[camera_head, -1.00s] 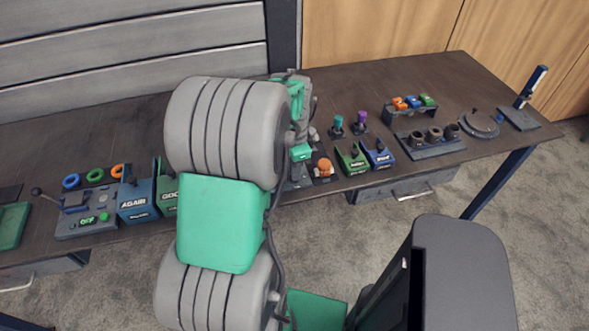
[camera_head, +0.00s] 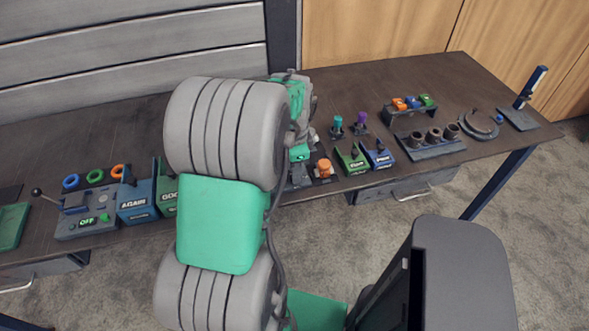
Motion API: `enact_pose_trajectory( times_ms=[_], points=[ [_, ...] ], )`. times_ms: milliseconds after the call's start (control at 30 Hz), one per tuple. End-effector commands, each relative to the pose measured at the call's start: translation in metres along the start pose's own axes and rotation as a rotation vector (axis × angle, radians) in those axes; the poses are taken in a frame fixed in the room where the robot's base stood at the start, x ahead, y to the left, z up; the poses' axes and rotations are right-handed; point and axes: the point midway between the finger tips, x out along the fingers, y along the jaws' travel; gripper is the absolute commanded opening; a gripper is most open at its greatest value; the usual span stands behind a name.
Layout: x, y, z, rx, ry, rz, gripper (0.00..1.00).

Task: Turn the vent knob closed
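An orange knob (camera_head: 324,167) stands on a small dark base near the front edge of the table, just right of my wrist. It is the likeliest vent knob, but no label on it is readable. My arm's large grey and green links fill the middle of the view, and its green and grey wrist reaches down just left of the orange knob. My gripper's fingers are hidden or too small to make out. I cannot tell whether they touch the knob or something beside it.
Green and blue bins (camera_head: 352,160) stand close right of the knob. Beyond are a rack with orange, blue and green pieces (camera_head: 412,103), a block with dark cups (camera_head: 433,138) and a ring (camera_head: 479,126). A lever box (camera_head: 84,214) and bins stand left.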

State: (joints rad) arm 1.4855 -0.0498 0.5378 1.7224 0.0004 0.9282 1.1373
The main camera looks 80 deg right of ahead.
Motion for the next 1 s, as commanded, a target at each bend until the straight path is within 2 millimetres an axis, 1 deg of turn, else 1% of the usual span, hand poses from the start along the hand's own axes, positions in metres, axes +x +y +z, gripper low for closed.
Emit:
enact_pose_trajectory(
  times_ms=[233,300,367,600,700,800,1000],
  points=[
    [0.001,0.001,0.000,-0.001,-0.001,0.002,0.33],
    [-0.002,0.000,0.000,-0.001,0.000,0.000,0.33],
    [-0.009,0.000,0.000,-0.001,0.000,0.000,0.33],
    [-0.057,-0.001,0.000,-0.001,0.001,-0.003,0.33],
    [-0.071,0.000,0.000,-0.001,0.000,-0.001,0.33],
    [-0.077,0.000,0.000,0.000,-0.001,0.001,0.33],
    [-0.078,0.000,0.000,-0.001,-0.001,0.002,0.33]
  ],
)
